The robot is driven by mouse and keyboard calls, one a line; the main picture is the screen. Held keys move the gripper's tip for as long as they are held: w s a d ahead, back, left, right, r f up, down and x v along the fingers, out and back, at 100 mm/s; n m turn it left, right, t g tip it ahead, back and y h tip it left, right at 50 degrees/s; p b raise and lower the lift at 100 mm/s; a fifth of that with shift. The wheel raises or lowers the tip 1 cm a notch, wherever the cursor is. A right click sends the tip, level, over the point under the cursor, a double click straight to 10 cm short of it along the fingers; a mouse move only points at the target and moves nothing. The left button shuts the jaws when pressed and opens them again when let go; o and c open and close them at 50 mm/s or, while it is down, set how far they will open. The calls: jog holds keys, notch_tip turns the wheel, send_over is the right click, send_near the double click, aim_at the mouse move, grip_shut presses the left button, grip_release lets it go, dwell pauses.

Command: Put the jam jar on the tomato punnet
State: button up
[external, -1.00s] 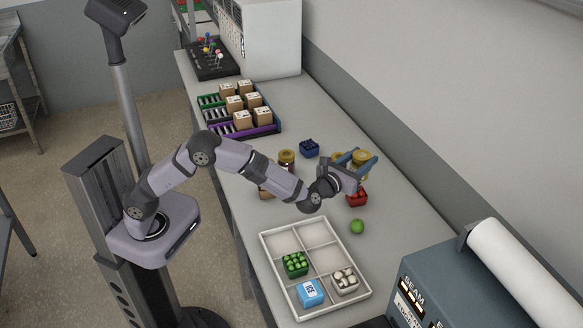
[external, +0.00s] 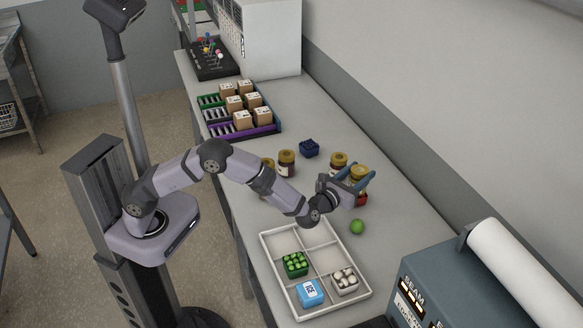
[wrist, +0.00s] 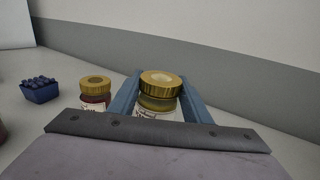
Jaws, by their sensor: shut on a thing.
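A jam jar with a gold lid (external: 359,171) is between the blue fingers of my gripper (external: 356,181), which is shut on it. In the wrist view the held jar (wrist: 160,92) stands upright between the fingers. The red tomato punnet (external: 362,200) shows just below the held jar, mostly hidden by the jar and gripper. The jar is over the punnet in the external view; I cannot tell whether they touch. The punnet is not visible in the wrist view.
Another jar (external: 338,161) stands close to the left of the held one. More jars (external: 286,163) and a blue punnet (external: 309,148) stand farther left. A green round fruit (external: 357,227) lies in front. A white divided tray (external: 266,248) holds punnets and a blue box.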

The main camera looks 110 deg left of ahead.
jog(key=shift+f, duration=0.1)
jog(key=o, duration=1.5)
jog(key=shift+c, duration=0.2)
jog(key=shift+d, duration=0.15)
jog(key=b+v, duration=0.2)
jog(key=v, duration=0.9)
jog(key=shift+d+b, duration=0.3)
jog(key=shift+d, duration=0.05)
jog(key=shift+s, duration=0.2)
